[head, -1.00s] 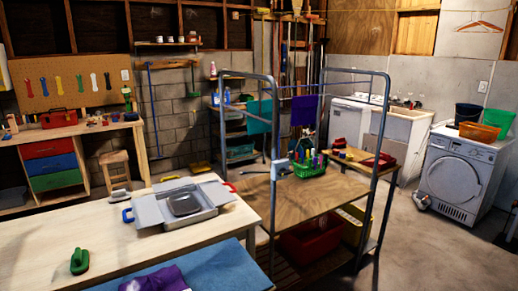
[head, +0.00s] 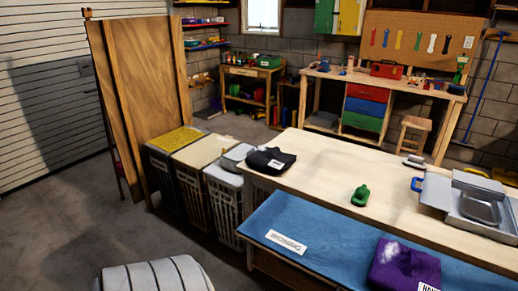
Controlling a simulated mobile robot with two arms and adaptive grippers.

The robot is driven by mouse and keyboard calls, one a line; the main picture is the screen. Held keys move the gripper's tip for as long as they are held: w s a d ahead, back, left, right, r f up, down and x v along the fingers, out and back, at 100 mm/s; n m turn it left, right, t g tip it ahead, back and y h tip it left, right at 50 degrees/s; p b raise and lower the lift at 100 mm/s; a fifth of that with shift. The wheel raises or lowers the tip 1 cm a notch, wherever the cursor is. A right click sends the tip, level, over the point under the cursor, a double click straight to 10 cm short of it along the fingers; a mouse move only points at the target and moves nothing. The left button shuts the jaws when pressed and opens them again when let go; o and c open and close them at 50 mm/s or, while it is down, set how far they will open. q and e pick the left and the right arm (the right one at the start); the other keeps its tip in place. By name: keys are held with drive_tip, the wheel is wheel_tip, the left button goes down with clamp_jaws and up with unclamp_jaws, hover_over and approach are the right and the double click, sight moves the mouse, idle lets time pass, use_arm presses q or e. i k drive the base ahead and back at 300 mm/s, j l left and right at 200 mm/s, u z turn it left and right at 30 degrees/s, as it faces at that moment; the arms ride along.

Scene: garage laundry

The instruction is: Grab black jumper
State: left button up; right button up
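A folded black jumper (head: 270,160) with a small white label lies at the left end of the long wooden table (head: 330,165). It lies flat, close to the table's left edge, with nothing on top of it. Neither of my grippers shows in the head view, so I cannot see whether they are open or shut.
A blue mat (head: 330,232) with a purple garment (head: 400,265) lies along the table's near side. A green iron-like object (head: 361,195) and a grey case (head: 475,205) are on the table. Several hampers (head: 222,190) stand left of it. Floor (head: 75,235) is clear further left.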

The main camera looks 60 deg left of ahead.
sight(268, 158)
drive_tip(key=u, duration=1.8)
drive_tip(key=i+j+z, duration=0.35)
drive_tip(key=i+j, duration=0.15)
drive_tip(key=i, duration=0.15)
drive_tip(key=i+j+z, duration=0.3)
drive_tip(key=i+j, duration=0.25)
